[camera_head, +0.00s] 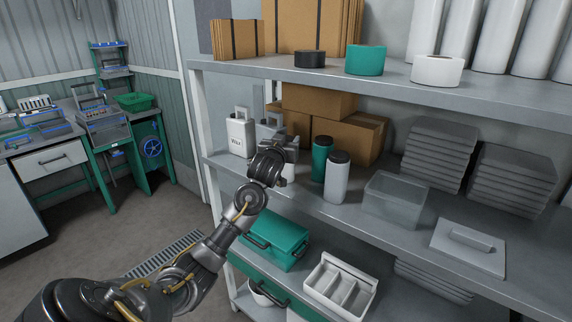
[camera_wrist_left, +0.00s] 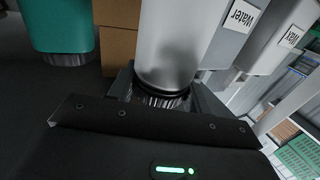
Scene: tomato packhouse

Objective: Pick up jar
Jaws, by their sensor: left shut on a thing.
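A light grey jar (camera_wrist_left: 175,40) with a dark ribbed lid stands out in the left wrist view between the two fingers of my left gripper (camera_wrist_left: 165,95). The fingers are shut on it close to the lid. In the head view my left gripper (camera_head: 272,165) is at the middle shelf and hides most of this jar. To its right stand a teal jar (camera_head: 321,160) and another light grey jar (camera_head: 337,178), both with dark lids. A teal jar (camera_wrist_left: 58,22) also shows at the upper left of the left wrist view. My right gripper is not in view.
White jugs (camera_head: 240,135) stand left of the gripper; "Water" (camera_wrist_left: 235,30) and "Wax" labels show at the wrist. Cardboard boxes (camera_head: 350,138) are behind the jars. A clear bin (camera_head: 394,200) stands to the right. The upper shelf (camera_head: 390,75) overhangs.

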